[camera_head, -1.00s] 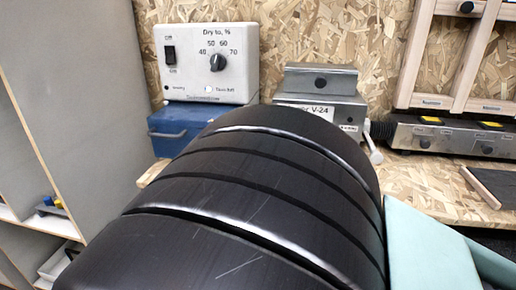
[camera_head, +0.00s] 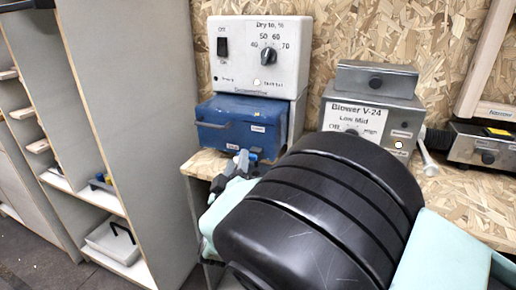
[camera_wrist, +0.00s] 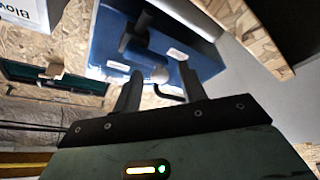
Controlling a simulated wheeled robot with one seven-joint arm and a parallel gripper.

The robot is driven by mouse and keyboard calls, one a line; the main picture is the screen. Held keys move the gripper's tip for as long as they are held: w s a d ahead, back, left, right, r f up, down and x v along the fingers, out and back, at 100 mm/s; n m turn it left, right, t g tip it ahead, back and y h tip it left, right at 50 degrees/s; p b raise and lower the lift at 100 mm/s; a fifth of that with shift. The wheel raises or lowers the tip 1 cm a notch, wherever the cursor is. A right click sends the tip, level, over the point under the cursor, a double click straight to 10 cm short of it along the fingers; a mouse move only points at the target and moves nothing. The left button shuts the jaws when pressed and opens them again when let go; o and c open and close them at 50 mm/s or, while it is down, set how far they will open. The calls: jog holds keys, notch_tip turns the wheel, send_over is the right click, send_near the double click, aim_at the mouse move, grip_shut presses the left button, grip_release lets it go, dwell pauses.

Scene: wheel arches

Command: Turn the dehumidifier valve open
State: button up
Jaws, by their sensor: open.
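The dehumidifier is a white control box (camera_head: 258,58) with a dial marked "Dry to, %", above a blue tank box (camera_head: 238,122) on the bench. Which part turns is unclear. Contact cannot be told. In the head view, my arm partly covers my gripper (camera_head: 242,160) in front of the box.
A grey blower labelled "Blower V-24" (camera_head: 358,116) stands to the right, partly behind my arm. A chipboard wall backs the bench. A grey shelf unit (camera_head: 135,130) stands to the left. Another grey device (camera_head: 485,148) sits at the far right.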

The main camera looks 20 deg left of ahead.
aim_at(237, 161)
jog(key=shift+x, duration=1.55)
